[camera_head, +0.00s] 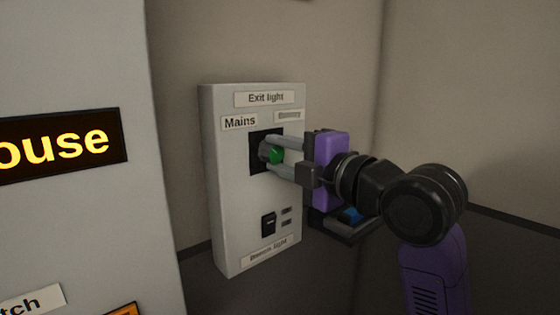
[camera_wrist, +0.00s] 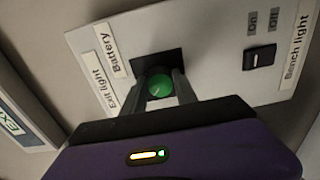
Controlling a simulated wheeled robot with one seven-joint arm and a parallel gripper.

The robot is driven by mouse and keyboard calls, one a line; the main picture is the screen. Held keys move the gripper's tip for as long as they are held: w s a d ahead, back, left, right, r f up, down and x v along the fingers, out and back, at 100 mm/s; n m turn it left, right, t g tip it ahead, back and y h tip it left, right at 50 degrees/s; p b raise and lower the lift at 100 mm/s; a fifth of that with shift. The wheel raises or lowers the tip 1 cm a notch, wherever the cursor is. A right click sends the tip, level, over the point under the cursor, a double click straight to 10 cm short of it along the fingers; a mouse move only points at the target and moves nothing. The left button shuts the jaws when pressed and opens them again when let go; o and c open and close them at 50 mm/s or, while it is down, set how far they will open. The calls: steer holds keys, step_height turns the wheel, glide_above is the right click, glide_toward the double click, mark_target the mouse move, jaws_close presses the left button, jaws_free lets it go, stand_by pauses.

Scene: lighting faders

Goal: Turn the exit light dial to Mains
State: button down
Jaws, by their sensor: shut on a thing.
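The exit light dial (camera_head: 276,155) is a green-faced knob on a black square plate, on a pale grey wall panel (camera_head: 225,190). The label "Exit light" (camera_head: 265,98) is above it, "Mains" (camera_head: 239,122) at upper left and "Battery" (camera_head: 289,115) at upper right. My gripper (camera_head: 272,157) reaches in from the right, its two fingers shut on the dial from above and below. In the wrist view the green dial (camera_wrist: 160,86) sits between the fingertips. The dial's pointer direction is hidden or too small to tell.
A black rocker switch (camera_head: 268,222) for the bench light is lower on the same panel. A grey surface with a lit "ouse" sign (camera_head: 62,147) stands close at the left. The room right of the panel is clear apart from my arm.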

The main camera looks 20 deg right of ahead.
steer(key=shift+f, duration=0.1)
stand_by(0.3)
steer(key=c, duration=0.9)
jaws_free()
steer(key=shift+c, duration=0.2)
steer(key=v, duration=0.7)
steer(key=shift+s+b, duration=0.3)
steer(key=shift+s, duration=0.1)
